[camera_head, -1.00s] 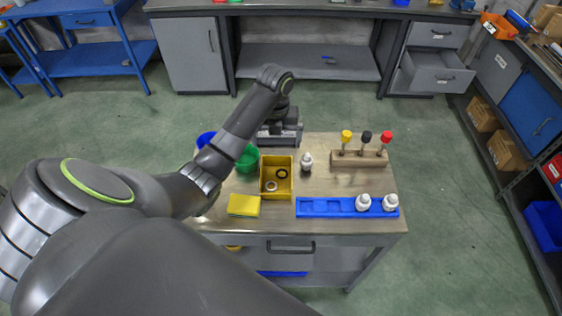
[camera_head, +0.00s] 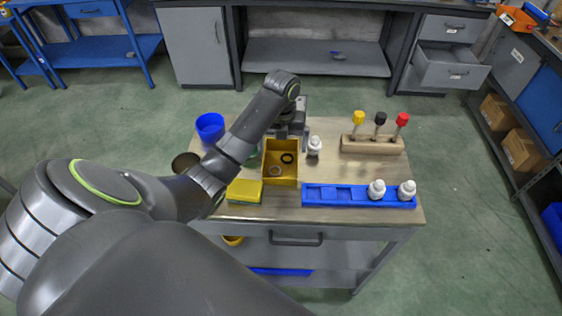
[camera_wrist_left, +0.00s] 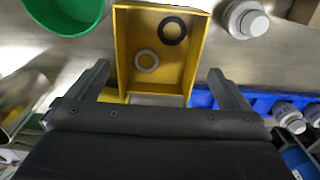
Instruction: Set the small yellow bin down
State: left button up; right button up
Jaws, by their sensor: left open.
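The small yellow bin (camera_head: 268,168) stands on the bench, apparently upright, between the yellow block and the white-capped bottle. It holds a dark ring (camera_head: 287,158) and a pale ring (camera_head: 274,171). My left gripper (camera_head: 291,126) is at the bin's far end. In the left wrist view the bin (camera_wrist_left: 122,50) lies between and beyond the open fingers of my left gripper (camera_wrist_left: 160,72). Gaps show between the fingers and the bin's side walls. The bin's underside is hidden. My right gripper is not in view.
A blue tray (camera_head: 330,202) with white bottles lies right of the bin. A wooden rack (camera_head: 372,146) with coloured knobs stands behind it. A white bottle (camera_head: 314,146), a yellow block (camera_head: 245,190) and a blue cup (camera_head: 210,126) are nearby. A green bowl (camera_wrist_left: 62,22) is partly hidden by my arm.

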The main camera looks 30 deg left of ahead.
aim_at(281, 166)
pick_arm(q)
jog(key=shift+f+b, duration=0.55)
jog(key=shift+f, duration=0.4)
jog(key=shift+f+b, duration=0.4)
notch_tip(281, 166, down, 4)
jog(key=shift+s+a+r+b, duration=0.1)
jog(key=shift+r+b, duration=0.1)
jog(key=shift+b, duration=0.85)
jog(key=shift+f, duration=0.35)
jog(key=shift+r, duration=0.1)
jog(key=c, duration=0.8)
jog(key=shift+c, duration=0.2)
